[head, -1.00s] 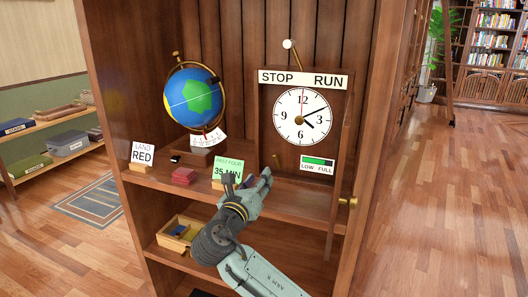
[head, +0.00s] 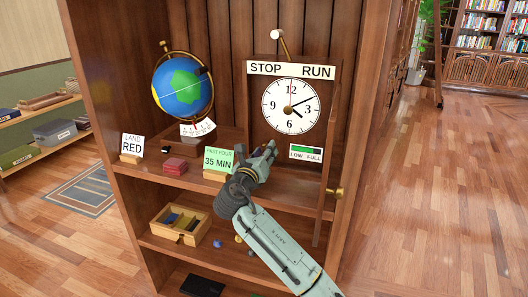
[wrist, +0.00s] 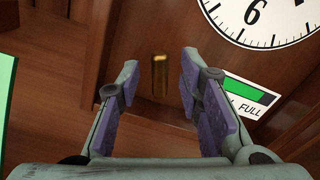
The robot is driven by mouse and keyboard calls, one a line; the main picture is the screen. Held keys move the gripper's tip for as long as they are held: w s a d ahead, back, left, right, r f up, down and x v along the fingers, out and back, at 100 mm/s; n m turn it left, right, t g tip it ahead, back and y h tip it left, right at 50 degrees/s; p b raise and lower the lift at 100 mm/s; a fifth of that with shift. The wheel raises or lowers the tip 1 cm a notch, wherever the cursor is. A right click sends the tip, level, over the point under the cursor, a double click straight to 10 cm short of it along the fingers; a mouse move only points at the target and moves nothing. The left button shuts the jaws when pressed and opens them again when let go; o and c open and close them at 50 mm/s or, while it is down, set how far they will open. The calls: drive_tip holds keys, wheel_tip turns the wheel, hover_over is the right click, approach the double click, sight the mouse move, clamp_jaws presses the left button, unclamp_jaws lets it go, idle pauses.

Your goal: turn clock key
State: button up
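The clock (head: 290,105) stands on the upper shelf, with a white face and a red hand. A small brass post, seemingly the key (wrist: 160,75), sticks out below the face in the wrist view. It appears between and beyond my fingertips, with no visible contact. In the head view my gripper hides it. My gripper (head: 268,150) is open and empty in front of the clock's lower left; its purple finger pads show in the wrist view (wrist: 158,68). The LOW/FULL gauge (head: 306,152) shows mostly green. The white-knobbed lever (head: 278,35) leans towards STOP.
A "35 MIN" card (head: 218,161) stands just left of my gripper. A red box (head: 174,166), a globe (head: 183,86) and a "RED" card (head: 131,146) are farther left. An open door with a brass knob (head: 335,192) is on the right. A wooden tray (head: 180,224) sits below.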

drive_tip(key=shift+c, duration=0.4)
clamp_jaws()
drive_tip(key=shift+f+m, duration=0.1)
drive_tip(key=shift+m, duration=0.2)
drive_tip(key=m+b, duration=0.1)
drive_tip(key=m, duration=0.1)
drive_tip(key=shift+m, duration=0.3)
drive_tip(key=m+b, duration=0.1)
drive_tip(key=m, duration=0.3)
drive_tip(key=shift+d+m, duration=0.1)
drive_tip(key=shift+m, duration=0.2)
drive_tip(key=m+b, duration=0.1)
drive_tip(key=m, duration=0.5)
drive_tip(key=shift+s+d, duration=0.1)
drive_tip(key=m+b, duration=0.1)
drive_tip(key=m, duration=0.4)
drive_tip(key=shift+d+f+m, duration=0.1)
drive_tip(key=shift+m, duration=0.3)
